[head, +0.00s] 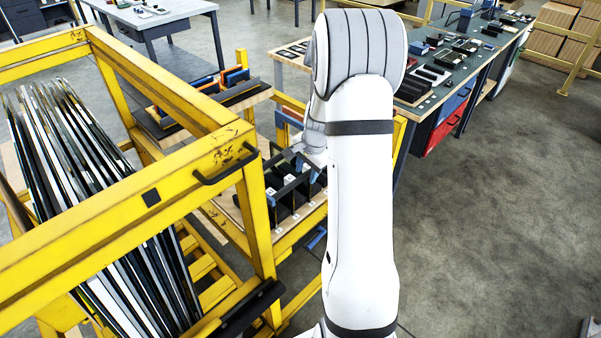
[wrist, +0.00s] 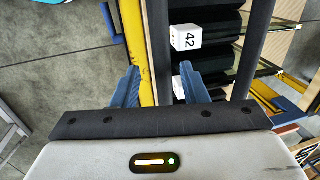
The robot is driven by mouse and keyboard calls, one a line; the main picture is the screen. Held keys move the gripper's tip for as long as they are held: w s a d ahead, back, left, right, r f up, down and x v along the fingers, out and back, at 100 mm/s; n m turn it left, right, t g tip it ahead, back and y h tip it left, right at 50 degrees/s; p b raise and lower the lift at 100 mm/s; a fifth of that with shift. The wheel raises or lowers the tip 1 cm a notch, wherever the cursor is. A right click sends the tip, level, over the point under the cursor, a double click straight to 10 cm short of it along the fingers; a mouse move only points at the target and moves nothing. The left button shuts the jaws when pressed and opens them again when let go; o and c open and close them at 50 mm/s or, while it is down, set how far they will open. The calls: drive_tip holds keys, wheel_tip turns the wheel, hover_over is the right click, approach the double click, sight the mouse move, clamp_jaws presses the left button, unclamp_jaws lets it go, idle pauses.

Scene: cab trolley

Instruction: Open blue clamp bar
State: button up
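My gripper (wrist: 158,68) is open in the wrist view, with two blue fingers apart. A yellow rail and a black bar (wrist: 158,35) pass between or beneath the fingers; I cannot tell their depth, and no grip shows. A short dark blue bar (wrist: 111,24) lies left of the yellow rail, ahead of the left finger. In the head view a small blue piece (head: 316,238) shows low at the trolley's side, close to my arm. I cannot tell which blue piece is the clamp bar. In the head view my arm hides much of the trolley there.
Black slotted parts with a white "42" block (wrist: 187,38) stand right of the black bar. A yellow rack (head: 215,150) with upright panels fills the left. A workbench (head: 440,90) with red and blue drawers stands behind right. The floor at right is clear.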

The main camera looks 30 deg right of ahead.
drive_tip(key=shift+f, duration=0.4)
drive_tip(key=shift+c, duration=0.6)
clamp_jaws()
